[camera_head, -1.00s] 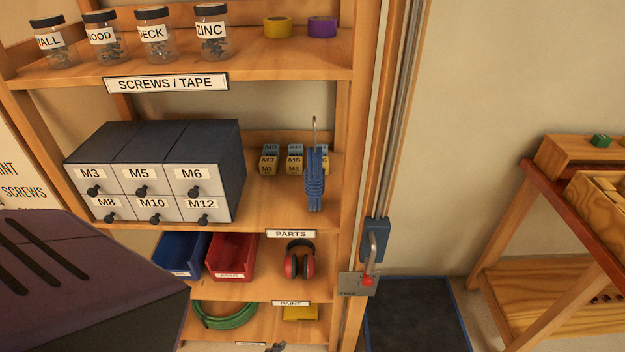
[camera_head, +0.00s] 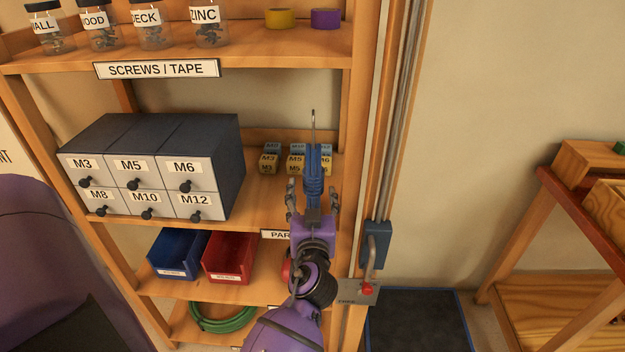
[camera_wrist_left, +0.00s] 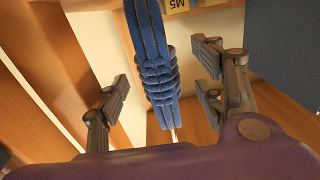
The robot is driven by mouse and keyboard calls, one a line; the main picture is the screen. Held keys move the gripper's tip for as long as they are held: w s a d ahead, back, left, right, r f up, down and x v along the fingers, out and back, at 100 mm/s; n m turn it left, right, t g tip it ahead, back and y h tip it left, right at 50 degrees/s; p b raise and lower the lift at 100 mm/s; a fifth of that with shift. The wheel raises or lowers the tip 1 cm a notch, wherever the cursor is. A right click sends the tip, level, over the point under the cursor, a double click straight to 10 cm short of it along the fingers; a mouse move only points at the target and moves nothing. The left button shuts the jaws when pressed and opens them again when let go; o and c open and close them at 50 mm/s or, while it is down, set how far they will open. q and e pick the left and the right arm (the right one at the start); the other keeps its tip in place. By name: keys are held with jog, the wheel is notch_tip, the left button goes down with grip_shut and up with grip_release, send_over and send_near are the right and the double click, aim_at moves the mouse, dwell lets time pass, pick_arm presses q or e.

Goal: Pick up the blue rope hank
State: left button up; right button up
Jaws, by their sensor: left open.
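The blue rope hank (camera_head: 313,168) hangs upright from a metal hook in front of the shelf marked PARTS. In the left wrist view the hank (camera_wrist_left: 156,65) runs down between the two fingers, with its wrapped middle showing. My left gripper (camera_head: 313,200) is open, one finger on each side of the hank's lower part. In the left wrist view my left gripper (camera_wrist_left: 165,100) shows a gap between each finger and the rope. The hank's lower end is partly hidden by the gripper in the head view. My right gripper is not in view.
Small labelled boxes (camera_head: 270,160) stand behind the hank. A grey drawer cabinet (camera_head: 150,165) is to the left. The shelf's right post (camera_head: 357,150) and a blue switch box (camera_head: 376,245) are close on the right. Red and blue bins (camera_head: 229,255) sit below.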

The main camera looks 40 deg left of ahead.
pick_arm(q)
jog(key=x, duration=0.2)
jog(key=p+x, duration=0.1)
jog(key=x, duration=0.1)
jog(key=shift+d+r, duration=0.2)
jog(key=shift+r, duration=0.15)
jog(key=shift+w+a+f, duration=0.15)
jog(key=shift+w+a, duration=0.05)
jog(key=shift+w, duration=0.1)
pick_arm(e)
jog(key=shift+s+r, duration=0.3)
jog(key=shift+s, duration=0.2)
pick_arm(q)
jog(key=shift+s, duration=0.1)
jog(key=shift+c, duration=0.3)
jog(key=shift+c, duration=1.3)
jog(key=c, duration=1.2)
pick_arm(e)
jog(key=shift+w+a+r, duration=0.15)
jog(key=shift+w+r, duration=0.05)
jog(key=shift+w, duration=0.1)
